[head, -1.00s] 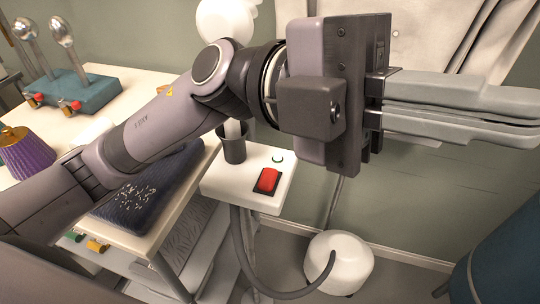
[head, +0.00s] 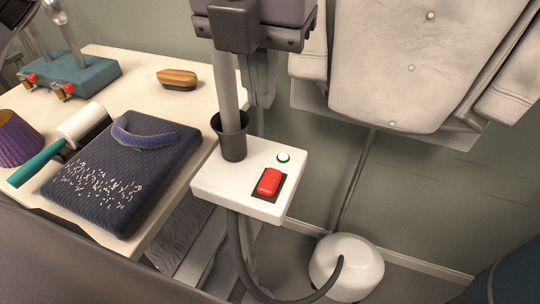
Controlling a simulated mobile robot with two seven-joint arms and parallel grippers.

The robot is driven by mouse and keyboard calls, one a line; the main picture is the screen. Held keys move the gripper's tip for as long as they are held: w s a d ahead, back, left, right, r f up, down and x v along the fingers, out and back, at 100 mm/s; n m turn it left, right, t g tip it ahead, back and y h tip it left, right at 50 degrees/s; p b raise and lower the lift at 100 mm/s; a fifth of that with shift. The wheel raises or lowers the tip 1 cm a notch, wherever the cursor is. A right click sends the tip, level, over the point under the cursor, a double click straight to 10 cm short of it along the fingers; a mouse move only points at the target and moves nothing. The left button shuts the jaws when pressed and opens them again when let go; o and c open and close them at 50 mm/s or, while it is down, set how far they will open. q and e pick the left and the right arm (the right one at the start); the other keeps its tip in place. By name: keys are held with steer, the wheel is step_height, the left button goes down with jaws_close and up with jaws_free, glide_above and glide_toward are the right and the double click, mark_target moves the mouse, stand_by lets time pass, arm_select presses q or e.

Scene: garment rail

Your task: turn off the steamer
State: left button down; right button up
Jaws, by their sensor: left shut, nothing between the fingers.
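The steamer's white control box (head: 215,185) stands in the middle of the head view. A red rocker switch (head: 269,182) in a black frame sits on its top, with a small green-ringed button or lamp (head: 283,157) behind it. A grey wand or hose (head: 226,85) stands in a dark cup (head: 233,140) on the box. My right gripper is out of view.
A pale table (head: 135,68) at left bears a folded navy garment (head: 120,170), a lint roller (head: 75,128), a brush (head: 177,79) and a teal stand (head: 75,82). A pale jacket (head: 405,70) hangs at right. A white round tank (head: 345,268) with a hose is below.

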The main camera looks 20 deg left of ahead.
arm_select(q)
glide_toward(269, 173)
steer(key=f, duration=0.5)
steer(key=shift+w+f, duration=0.1)
steer(key=shift+w, duration=0.2)
steer(key=shift+w+f, duration=0.15)
steer(key=shift+f, duration=0.65)
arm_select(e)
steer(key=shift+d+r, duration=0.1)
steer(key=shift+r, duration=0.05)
